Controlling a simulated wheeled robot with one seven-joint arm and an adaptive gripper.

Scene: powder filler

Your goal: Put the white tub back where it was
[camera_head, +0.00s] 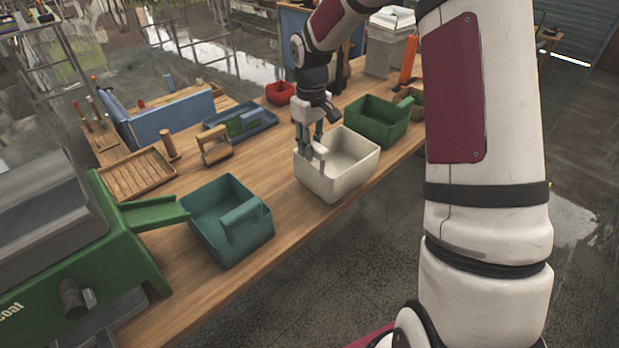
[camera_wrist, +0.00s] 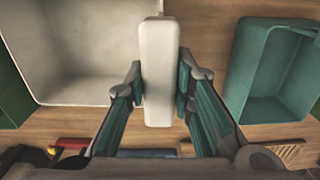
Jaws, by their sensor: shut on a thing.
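The white tub (camera_head: 333,181) is at the middle of the bench near its front edge, upright and looking empty. My gripper (camera_head: 315,150) is at the tub's left side with its fingers shut on the tub's handle. In the wrist view the white handle (camera_wrist: 158,75) lies between the two teal-padded fingers of my gripper (camera_wrist: 160,92), and the white tub's open inside (camera_wrist: 85,50) shows at the upper left. I cannot tell for sure whether the tub's base touches the bench.
A teal tub (camera_head: 226,215) stands to the left, beside the green machine (camera_head: 120,240). A green tub (camera_head: 375,122) stands close behind on the right. A blue tray (camera_head: 262,118), a small red tub (camera_head: 280,93) and a wooden tray (camera_head: 137,172) lie farther back. Bare bench (camera_head: 275,185) shows between the teal and white tubs.

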